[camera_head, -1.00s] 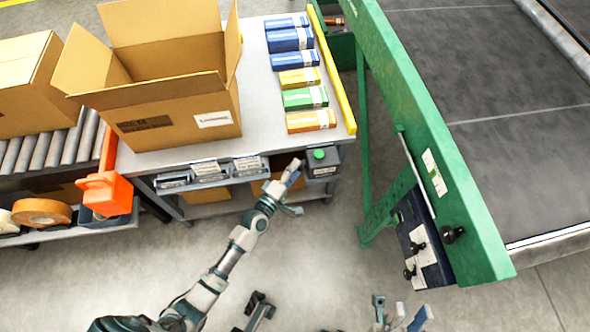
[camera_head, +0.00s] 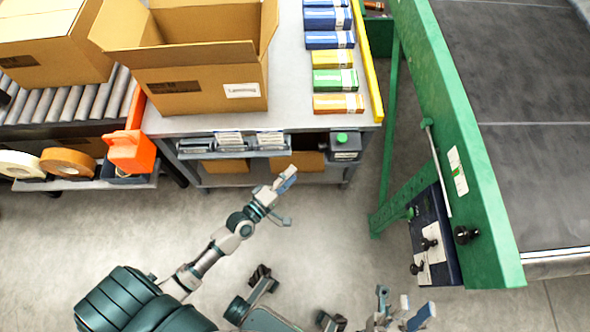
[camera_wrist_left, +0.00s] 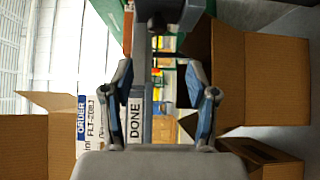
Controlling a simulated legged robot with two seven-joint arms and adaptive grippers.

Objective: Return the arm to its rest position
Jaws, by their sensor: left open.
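My left arm (camera_head: 205,262) reaches up from the lower left in the head view, with its elbow bent. My left gripper (camera_head: 286,197) is open, its fingers spread, in front of the workbench and below its top. Nothing is held between the fingers. In the left wrist view the two blue-padded fingers (camera_wrist_left: 163,100) stand apart, with signs reading ORDER and DONE behind them. My right gripper (camera_head: 404,306) is partly visible at the bottom of the head view. Its fingers are apart and I see nothing between them.
The workbench (camera_head: 300,116) carries an open carton (camera_head: 200,85) and a column of coloured boxes (camera_head: 335,81). The green machine frame (camera_head: 470,190) stands at the right. Floor (camera_head: 330,235) is clear between.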

